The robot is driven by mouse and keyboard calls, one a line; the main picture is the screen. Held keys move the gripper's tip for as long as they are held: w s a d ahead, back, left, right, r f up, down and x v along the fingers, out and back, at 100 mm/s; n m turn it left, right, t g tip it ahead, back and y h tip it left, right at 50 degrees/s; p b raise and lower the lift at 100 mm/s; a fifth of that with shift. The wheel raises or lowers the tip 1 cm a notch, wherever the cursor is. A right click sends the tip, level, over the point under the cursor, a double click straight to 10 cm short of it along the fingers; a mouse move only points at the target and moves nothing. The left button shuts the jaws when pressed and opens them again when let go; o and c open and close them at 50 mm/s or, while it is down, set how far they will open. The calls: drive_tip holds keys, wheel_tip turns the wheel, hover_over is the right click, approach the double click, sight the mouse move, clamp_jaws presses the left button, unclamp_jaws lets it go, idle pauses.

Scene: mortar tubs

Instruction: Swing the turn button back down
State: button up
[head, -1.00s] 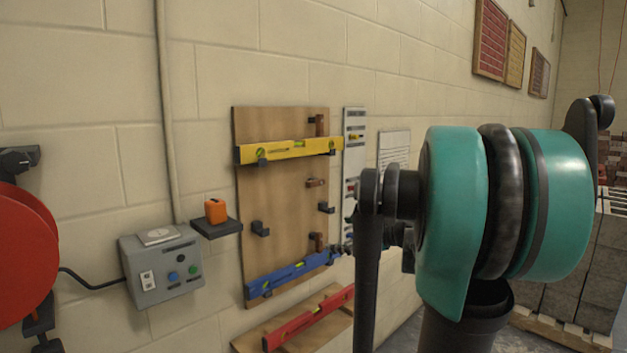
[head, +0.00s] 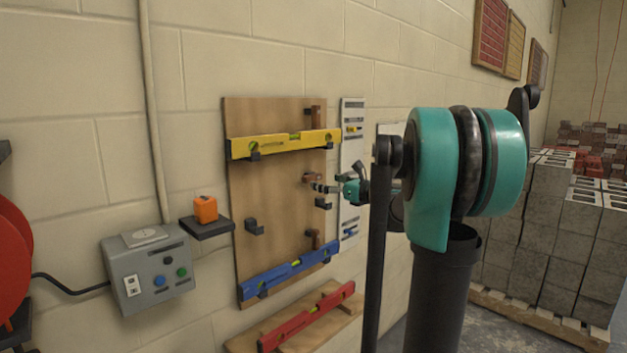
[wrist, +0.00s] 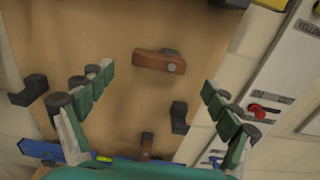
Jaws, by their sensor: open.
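The middle turn button (head: 311,178), a small brown wooden bar, lies about horizontal on the wooden board (head: 277,195). It also shows in the wrist view (wrist: 152,60), turned sideways on its pivot, ahead of the fingers. My gripper (head: 320,186) is by the right side of the board, close to this button. In the wrist view my gripper (wrist: 158,78) is open and empty, its fingers either side of the button. Contact cannot be told. The upper turn button (head: 316,117) and lower turn button (head: 315,238) stand upright.
A yellow level (head: 285,144) and a blue level (head: 288,271) rest on hooks. The middle hooks (head: 254,227) are empty. A red level (head: 306,317) lies on a wooden ledge below. A white label strip (head: 350,170) hangs right of the board; a grey control box (head: 150,273) is left.

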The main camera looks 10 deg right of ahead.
sight(315, 179)
drive_tip(key=x, duration=0.6)
drive_tip(key=shift+a, duration=0.15)
